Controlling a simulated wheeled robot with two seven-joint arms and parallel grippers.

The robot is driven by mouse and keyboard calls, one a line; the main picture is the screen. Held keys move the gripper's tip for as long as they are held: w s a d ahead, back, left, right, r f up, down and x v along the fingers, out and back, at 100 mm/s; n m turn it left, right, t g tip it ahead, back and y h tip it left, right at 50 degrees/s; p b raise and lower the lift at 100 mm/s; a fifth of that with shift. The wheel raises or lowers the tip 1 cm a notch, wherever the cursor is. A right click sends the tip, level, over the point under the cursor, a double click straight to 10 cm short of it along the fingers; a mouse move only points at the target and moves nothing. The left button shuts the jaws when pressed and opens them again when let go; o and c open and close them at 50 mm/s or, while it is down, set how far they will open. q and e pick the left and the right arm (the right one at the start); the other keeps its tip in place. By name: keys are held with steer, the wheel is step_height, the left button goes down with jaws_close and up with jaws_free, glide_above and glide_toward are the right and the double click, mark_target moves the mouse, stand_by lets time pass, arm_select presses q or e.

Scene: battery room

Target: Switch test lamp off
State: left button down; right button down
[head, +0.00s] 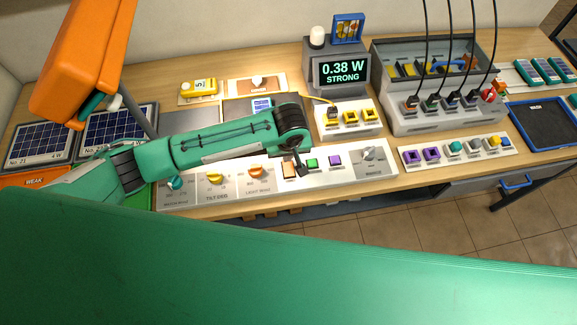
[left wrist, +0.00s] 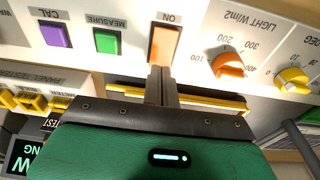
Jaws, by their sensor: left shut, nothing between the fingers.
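The control panel (head: 375,172) runs along the front of the bench. Its orange rocker switch (head: 289,170) sits between the orange light knob and a green button. In the left wrist view the switch (left wrist: 165,42) is labelled "ON". My left gripper (head: 301,172) is shut and empty, just beside the switch in the head view. In the left wrist view its fingertips (left wrist: 161,70) are at the switch's near edge; I cannot tell whether they touch. An orange lamp head (head: 85,50) hangs over the solar panels at the left. My right gripper is not in view.
A green button (head: 312,163), a purple button (head: 335,160) and the light knob (head: 258,171) flank the switch. A display (head: 345,72) reads "0.38 W STRONG". A grey cable box (head: 440,118) stands behind to the right. A blue-handled drawer (head: 490,182) is below.

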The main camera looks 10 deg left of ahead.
mark_target(288, 164)
arm_select(q)
steer(key=shift+f, duration=0.9)
stand_by(0.8)
steer(key=shift+r, duration=0.1)
step_height(288, 164, up, 7)
steer(key=p, duration=0.8)
stand_by(0.3)
